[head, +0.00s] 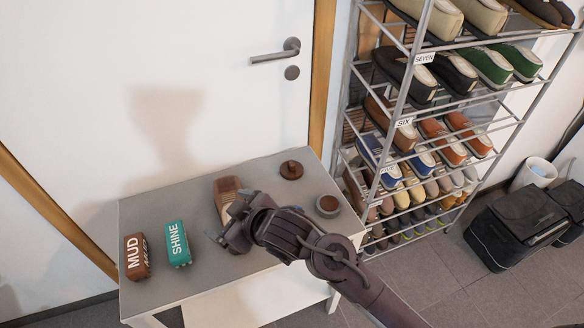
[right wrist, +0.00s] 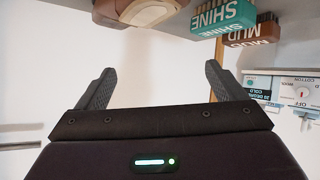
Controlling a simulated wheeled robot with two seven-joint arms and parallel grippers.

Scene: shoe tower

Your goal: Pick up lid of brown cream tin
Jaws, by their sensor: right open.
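A round brown piece with a small raised knob (head: 291,169), which looks like the lid, lies at the back right of the grey tabletop. A round brown tin (head: 328,206) with a paler top stands nearer the right edge; I cannot tell whether it is open. My right gripper (head: 223,230) is over the middle of the table, left of both and apart from them. In the right wrist view its two fingers (right wrist: 160,72) are spread with nothing between them. Neither tin nor lid can be made out in that view. My left gripper is out of view.
A brown shoe (head: 226,194) lies just behind my right gripper. A teal SHINE brush (head: 178,244) and a brown MUD brush (head: 137,256) stand at the left of the table (head: 200,284). A shoe rack (head: 398,112) rises close on the right.

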